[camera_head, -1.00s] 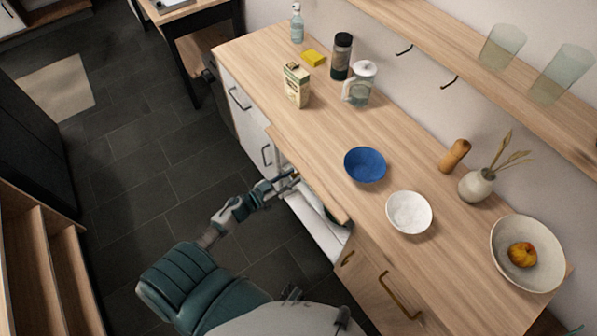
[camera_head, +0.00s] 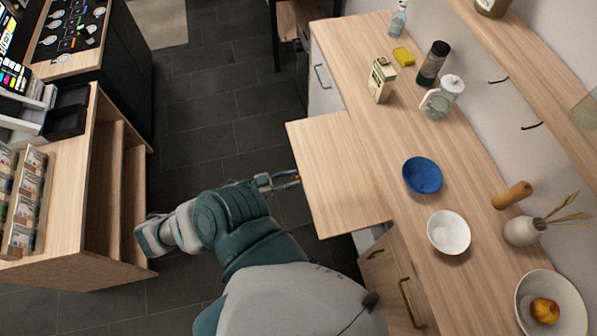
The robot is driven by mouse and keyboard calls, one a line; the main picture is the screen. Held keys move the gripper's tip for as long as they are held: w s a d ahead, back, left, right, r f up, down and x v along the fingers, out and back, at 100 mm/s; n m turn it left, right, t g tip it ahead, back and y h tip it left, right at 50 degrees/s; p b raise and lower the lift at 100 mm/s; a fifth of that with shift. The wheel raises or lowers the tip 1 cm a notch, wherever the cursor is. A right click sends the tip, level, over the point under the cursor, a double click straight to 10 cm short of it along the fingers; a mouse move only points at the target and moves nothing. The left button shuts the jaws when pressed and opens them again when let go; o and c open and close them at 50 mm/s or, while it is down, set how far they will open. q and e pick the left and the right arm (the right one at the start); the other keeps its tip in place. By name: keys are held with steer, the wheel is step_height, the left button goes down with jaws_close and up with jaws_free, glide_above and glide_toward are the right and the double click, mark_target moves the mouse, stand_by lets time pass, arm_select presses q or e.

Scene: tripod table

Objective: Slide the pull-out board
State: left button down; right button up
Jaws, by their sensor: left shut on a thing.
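The pull-out board (camera_head: 335,175) is a flat wooden panel. It sticks out from the front of the wooden counter (camera_head: 385,150) toward the left. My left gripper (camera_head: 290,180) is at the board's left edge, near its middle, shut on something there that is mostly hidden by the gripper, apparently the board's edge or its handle. My left arm reaches up to it from the bottom of the picture. My right gripper is not in view.
On the counter stand a blue bowl (camera_head: 422,175), a white bowl (camera_head: 448,232), a carton (camera_head: 381,80), a glass jug (camera_head: 442,97) and a dark jar (camera_head: 432,64). A shelf unit (camera_head: 75,190) stands at the left. Dark floor lies between it and the board.

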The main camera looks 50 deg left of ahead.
arm_select(q)
steer(key=c, duration=0.9)
jaws_free()
steer(key=shift+a, duration=0.1)
steer(key=shift+s, duration=0.1)
steer(key=v, duration=1.2)
steer(key=shift+a+f, duration=0.1)
steer(key=shift+f, duration=0.05)
